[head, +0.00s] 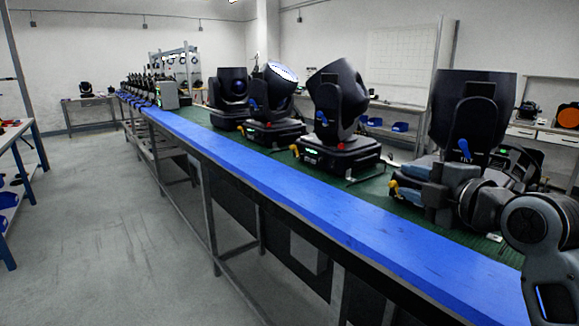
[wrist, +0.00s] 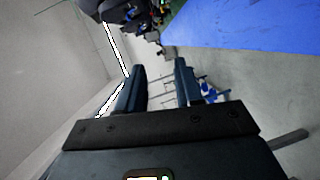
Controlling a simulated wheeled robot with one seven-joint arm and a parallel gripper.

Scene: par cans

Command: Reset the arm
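My gripper (wrist: 159,70) shows in the wrist view with its two dark fingers apart and nothing between them. In the head view my gripper (head: 432,194) is at the right, in front of the nearest black moving-head light (head: 472,108) and above the bench's green top. It hides part of that light's base. My grey arm reaches in from the lower right corner. Whether the gripper touches the light cannot be told.
A long bench with a blue front edge (head: 260,170) runs away to the far left. More moving-head lights stand on it, including one close by (head: 340,100). A shelf rack (head: 20,180) stands at the left. The grey floor (head: 110,220) between is clear.

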